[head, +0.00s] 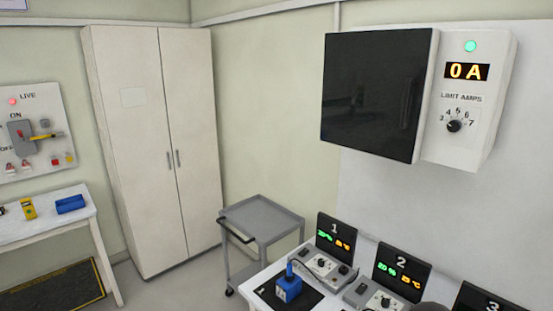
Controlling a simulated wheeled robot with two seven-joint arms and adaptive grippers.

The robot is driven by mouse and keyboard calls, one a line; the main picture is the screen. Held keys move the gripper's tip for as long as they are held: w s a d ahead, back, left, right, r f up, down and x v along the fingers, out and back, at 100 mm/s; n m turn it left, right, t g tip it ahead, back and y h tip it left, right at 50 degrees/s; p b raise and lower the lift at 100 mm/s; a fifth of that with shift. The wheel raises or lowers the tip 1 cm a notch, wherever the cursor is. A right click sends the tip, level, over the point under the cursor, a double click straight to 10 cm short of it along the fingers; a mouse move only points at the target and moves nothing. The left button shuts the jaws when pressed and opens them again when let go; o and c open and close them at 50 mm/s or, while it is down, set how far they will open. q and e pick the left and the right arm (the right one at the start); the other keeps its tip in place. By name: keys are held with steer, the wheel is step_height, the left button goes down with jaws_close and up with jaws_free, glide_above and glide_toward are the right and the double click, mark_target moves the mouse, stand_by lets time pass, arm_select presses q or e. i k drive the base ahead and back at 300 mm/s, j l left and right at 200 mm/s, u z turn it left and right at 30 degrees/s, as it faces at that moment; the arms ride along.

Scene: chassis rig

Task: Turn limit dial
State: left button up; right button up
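The limit dial (454,126) is a small dark round knob on a white wall-mounted panel (497,95) at the upper right of the head view. Numbers 3 to 7 are arranged around it, below the label LIMIT AMPS. Its pointer is too small to read with certainty. A display (467,72) above it reads 0 A in orange, and a round green light (470,46) is lit at the top. Nothing touches the dial. Neither of my grippers can be made out in this view.
A large dark panel (375,95) adjoins the dial's left side. A grey cart (262,220), tall cabinet (155,140) and switch panel (35,130) are further left.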

mark_target(454, 126)
steer(key=l+z, duration=0.2)
steer(key=z, duration=0.95)
steer(key=k+j+u, duration=0.15)
steer(key=j, duration=0.25)
steer(key=j+u, duration=0.2)
steer(key=j, duration=0.2)
steer(key=k+j+u, duration=0.15)
steer(key=j, duration=0.25)
